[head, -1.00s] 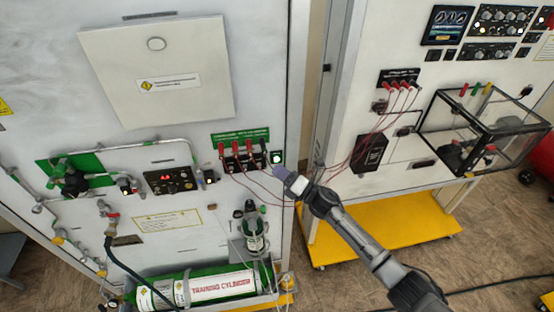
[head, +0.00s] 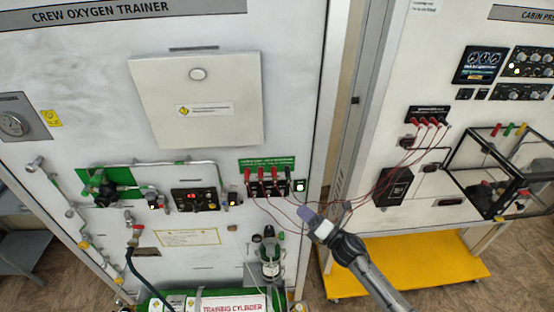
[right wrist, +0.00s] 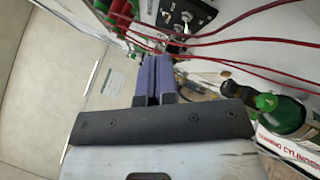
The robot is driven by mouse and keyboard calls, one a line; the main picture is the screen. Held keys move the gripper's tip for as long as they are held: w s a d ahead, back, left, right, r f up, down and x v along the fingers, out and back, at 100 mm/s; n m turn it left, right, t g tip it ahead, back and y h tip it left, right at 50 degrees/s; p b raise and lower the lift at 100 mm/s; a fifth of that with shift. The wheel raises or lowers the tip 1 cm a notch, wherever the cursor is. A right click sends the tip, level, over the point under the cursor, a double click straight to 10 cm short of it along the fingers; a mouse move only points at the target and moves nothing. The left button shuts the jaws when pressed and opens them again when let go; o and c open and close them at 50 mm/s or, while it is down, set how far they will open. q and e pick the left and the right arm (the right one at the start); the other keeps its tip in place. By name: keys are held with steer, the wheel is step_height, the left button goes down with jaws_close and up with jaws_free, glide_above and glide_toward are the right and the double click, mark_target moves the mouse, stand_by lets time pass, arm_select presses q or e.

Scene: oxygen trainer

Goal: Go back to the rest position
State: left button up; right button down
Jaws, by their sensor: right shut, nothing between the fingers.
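My right gripper (head: 306,214) is in front of the crew oxygen trainer panel (head: 100,60), just below and right of a row of red and black plugs (head: 268,187). In the right wrist view its two purple fingers (right wrist: 153,78) are together with nothing between them. Thin red leads (right wrist: 250,22) hang from the plugs and pass close to the gripper; I cannot tell whether they touch it. My left gripper is not in view.
A small green bottle (head: 270,256) hangs below the plugs, above the green training cylinder (head: 232,304). A second trainer on a yellow base (head: 410,268) stands at right, with red leads and a clear box (head: 490,170). A gap separates the two panels.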

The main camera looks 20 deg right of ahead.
steer(key=w+d+f+m+g+h, duration=0.1)
steer(key=d+m+h, duration=0.4)
steer(key=m, duration=0.4)
steer(key=d+m+g+h, duration=0.1)
steer(key=d+m+h, duration=0.2)
steer(key=m+h, duration=0.45)
steer(key=s+a+m+g+y+p, duration=0.15)
steer(key=s+a+m+g, duration=0.4)
steer(key=s, duration=0.75)
steer(key=s+a+m+g+y+p, duration=0.15)
steer(key=s+a+m+g, duration=0.45)
steer(key=s, duration=0.7)
steer(key=s+a+f+p, duration=0.1)
steer(key=s+f, duration=0.1)
steer(key=s, duration=0.5)
steer(key=s+a+f+g+p, duration=0.1)
steer(key=s+a+f, duration=0.1)
steer(key=s, duration=0.6)
steer(key=shift+f+y, duration=0.35)
steer(key=shift+f, duration=0.4)
